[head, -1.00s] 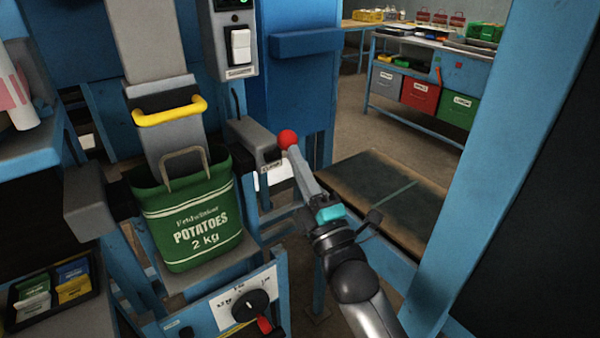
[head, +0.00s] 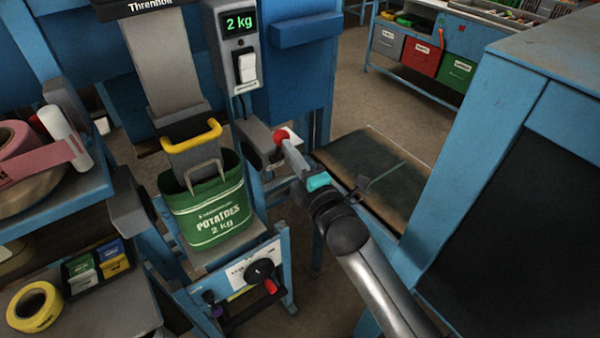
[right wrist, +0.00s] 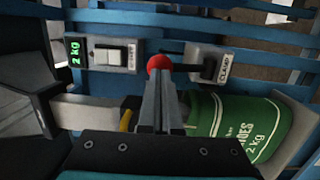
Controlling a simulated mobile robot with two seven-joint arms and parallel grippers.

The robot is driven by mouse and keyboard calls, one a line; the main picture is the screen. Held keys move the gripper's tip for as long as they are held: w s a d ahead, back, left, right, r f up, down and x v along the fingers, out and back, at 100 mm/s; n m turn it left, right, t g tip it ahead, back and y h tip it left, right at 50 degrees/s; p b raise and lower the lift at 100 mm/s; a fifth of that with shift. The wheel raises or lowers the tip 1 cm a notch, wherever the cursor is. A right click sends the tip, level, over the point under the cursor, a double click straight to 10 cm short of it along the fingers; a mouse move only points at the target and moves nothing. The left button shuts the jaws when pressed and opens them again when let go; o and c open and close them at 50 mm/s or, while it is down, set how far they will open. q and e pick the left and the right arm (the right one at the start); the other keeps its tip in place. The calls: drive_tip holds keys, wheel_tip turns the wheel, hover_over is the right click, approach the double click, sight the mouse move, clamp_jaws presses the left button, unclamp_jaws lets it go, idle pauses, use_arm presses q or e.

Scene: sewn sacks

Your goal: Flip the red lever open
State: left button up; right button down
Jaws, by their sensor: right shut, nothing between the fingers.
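The red lever shows mainly as a red ball knob (head: 280,137) beside the grey clamp box (head: 257,137); its stem is mostly hidden. In the right wrist view the red knob (right wrist: 158,62) lies straight ahead of my fingertips, near the CLAMP label (right wrist: 224,66). My right gripper (head: 289,148) is shut and empty, its tips at the knob; I cannot tell whether they touch it. It also shows in the right wrist view (right wrist: 160,90). The green potato sack (head: 210,212) hangs upright under the chute. My left gripper is not in view.
A yellow handle (head: 192,137) crosses the chute above the sack. A switch box (head: 238,50) reading 2 kg is above the clamp. A dial panel (head: 257,268) sits below the sack. A blue frame (head: 500,110) stands close on the right of my arm.

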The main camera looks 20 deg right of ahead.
sight(281, 137)
drive_tip(key=shift+w+a+r+g+h+p, duration=0.2)
drive_tip(key=shift+w+r+g+p, duration=0.25)
drive_tip(key=shift+p, duration=0.95)
drive_tip(key=shift+w+a+r+g+h+p, duration=0.1)
drive_tip(key=shift+w+r+g+h+p, duration=0.3)
drive_tip(key=shift+p, duration=1)
drive_tip(key=shift+w+a+r+p, duration=0.15)
drive_tip(key=shift+w+r, duration=0.05)
drive_tip(key=shift+w, duration=0.2)
drive_tip(key=shift+w+a+r+p, duration=0.1)
drive_tip(key=shift+w+r+p, duration=0.05)
drive_tip(key=shift+w, duration=0.25)
drive_tip(key=shift+r, duration=0.15)
drive_tip(key=shift+w+a+r+y, duration=0.1)
drive_tip(key=shift+r+y, duration=0.1)
drive_tip(key=shift+y, duration=0.2)
